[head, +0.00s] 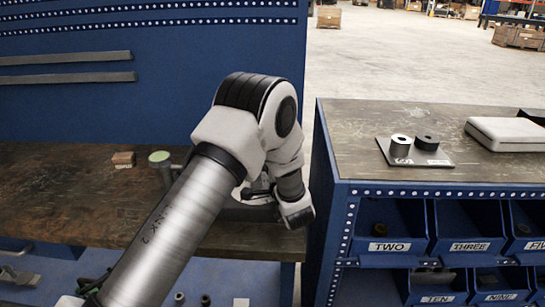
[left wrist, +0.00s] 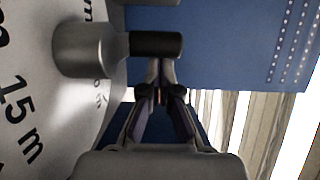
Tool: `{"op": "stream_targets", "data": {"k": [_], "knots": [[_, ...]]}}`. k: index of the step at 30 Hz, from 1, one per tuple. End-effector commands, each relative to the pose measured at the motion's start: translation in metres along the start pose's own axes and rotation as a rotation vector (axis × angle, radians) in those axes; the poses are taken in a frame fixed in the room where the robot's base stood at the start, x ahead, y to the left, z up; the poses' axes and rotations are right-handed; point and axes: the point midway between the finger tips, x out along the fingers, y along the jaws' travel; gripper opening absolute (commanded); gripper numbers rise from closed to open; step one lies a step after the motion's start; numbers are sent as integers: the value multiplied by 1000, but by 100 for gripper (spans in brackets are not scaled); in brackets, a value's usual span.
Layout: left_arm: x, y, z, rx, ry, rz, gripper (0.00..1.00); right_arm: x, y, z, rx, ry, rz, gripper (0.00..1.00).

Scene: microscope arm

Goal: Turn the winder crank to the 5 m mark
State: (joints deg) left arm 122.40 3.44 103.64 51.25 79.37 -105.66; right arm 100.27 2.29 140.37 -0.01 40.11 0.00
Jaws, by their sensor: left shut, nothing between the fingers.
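In the left wrist view the winder's pale dial (left wrist: 75,115) fills the left side, with "15 m" printed on it and other marks partly cut off. A grey metal cylinder (left wrist: 85,50) stands out from the dial, and a dark crank handle (left wrist: 157,43) extends right from it. My left gripper (left wrist: 160,92) is shut and empty, its fingertips at the handle's lower edge; I cannot tell whether they touch. In the head view my left arm hides most of the winder and the gripper. The 5 m mark and any pointer are not visible. My right gripper is out of view.
A wooden workbench (head: 60,190) with a small brown block (head: 123,159) and a green-topped post (head: 159,157) stands against a blue panel (head: 150,75).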

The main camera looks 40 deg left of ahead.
Motion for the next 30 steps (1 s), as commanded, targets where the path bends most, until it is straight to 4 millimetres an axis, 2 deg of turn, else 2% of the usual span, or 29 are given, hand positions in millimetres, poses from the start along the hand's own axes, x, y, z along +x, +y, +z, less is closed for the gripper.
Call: {"op": "stream_targets", "data": {"k": [1, 4, 15, 30], "knots": [[1, -4, -2, 0, -44, -3, 0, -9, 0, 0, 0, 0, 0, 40], [6, -4, 3, -1, -124, -2, 0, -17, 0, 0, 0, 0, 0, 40], [18, -3, 17, 1, -118, 0, 0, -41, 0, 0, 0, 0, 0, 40], [24, 0, 28, 0, -116, -2, 0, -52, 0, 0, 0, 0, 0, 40]]}}
